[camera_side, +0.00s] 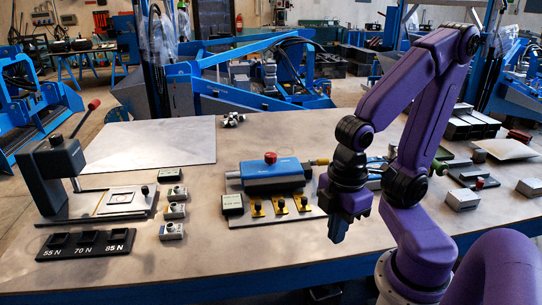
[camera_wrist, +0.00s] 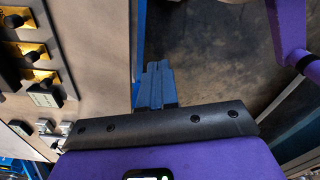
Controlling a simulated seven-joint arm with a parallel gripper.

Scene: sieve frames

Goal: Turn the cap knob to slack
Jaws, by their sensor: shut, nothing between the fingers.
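My gripper (camera_side: 338,232) hangs pointing down near the table's front edge, to the right of and in front of a blue block-shaped device. Its fingers are together and empty; they also show in the wrist view (camera_wrist: 155,85), over the table edge and the floor. The blue device (camera_side: 275,178) has a red knob (camera_side: 270,157) on top. Several yellow plates with black knobs (camera_side: 281,206) stand along its front, and some show in the wrist view (camera_wrist: 34,50). Another red knob (camera_side: 480,183) sits on a dark unit at right. I cannot tell which knob is the cap knob.
A dark press (camera_side: 55,175) with a red-tipped lever stands at left, behind a black rack (camera_side: 87,244) marked 55N, 70N, 85N. Small grey boxes (camera_side: 174,211) stand between press and blue device. A grey plate (camera_side: 150,145) lies behind. The front middle table is clear.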

